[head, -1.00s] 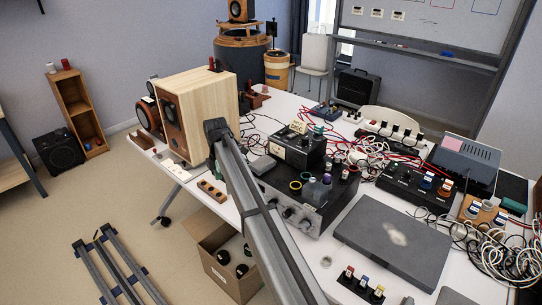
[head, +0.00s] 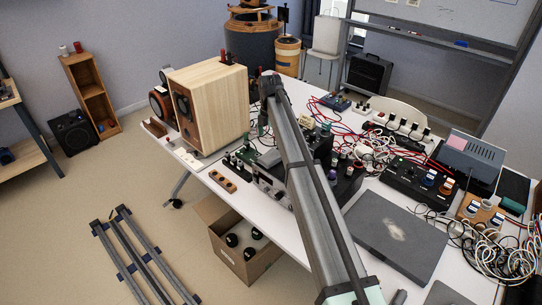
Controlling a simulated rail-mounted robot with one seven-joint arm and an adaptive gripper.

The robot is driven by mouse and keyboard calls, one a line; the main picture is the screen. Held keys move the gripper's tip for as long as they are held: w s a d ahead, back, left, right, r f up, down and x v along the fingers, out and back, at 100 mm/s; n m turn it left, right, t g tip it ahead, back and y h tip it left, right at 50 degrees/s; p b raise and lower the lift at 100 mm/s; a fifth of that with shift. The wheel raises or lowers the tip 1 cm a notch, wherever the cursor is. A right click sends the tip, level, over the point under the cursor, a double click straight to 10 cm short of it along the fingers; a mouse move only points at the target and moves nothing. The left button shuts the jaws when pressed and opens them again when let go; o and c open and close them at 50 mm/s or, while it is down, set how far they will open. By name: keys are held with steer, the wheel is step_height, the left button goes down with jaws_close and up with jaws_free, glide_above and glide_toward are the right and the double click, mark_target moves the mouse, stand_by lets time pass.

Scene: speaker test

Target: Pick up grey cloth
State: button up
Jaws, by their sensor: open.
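I cannot identify the grey cloth with certainty. A small flat grey piece (head: 270,157) lies beside the black instruments in the middle of the table, partly hidden by my arm; I cannot tell whether it is cloth. A large flat dark grey slab (head: 396,238) with a pale patch lies at the front right. Another grey flat thing (head: 448,294) is cut off by the bottom edge. My arm runs from the bottom of the head view up to a dark joint beside the wooden speaker. My gripper's fingers do not show.
The large wooden speaker (head: 208,104) stands left of my arm. Tangled cables (head: 500,255) and a control box (head: 415,182) crowd the right side. A cardboard box (head: 240,243) with black round things stands on the floor below the table edge. Metal rails (head: 140,255) lie on the floor.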

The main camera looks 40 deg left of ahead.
mark_target(271, 155)
steer(key=shift+w+d+f+p, duration=0.1)
steer(key=shift+f+p, duration=1.5)
steer(key=shift+f, duration=2.5)
steer(key=c, duration=1)
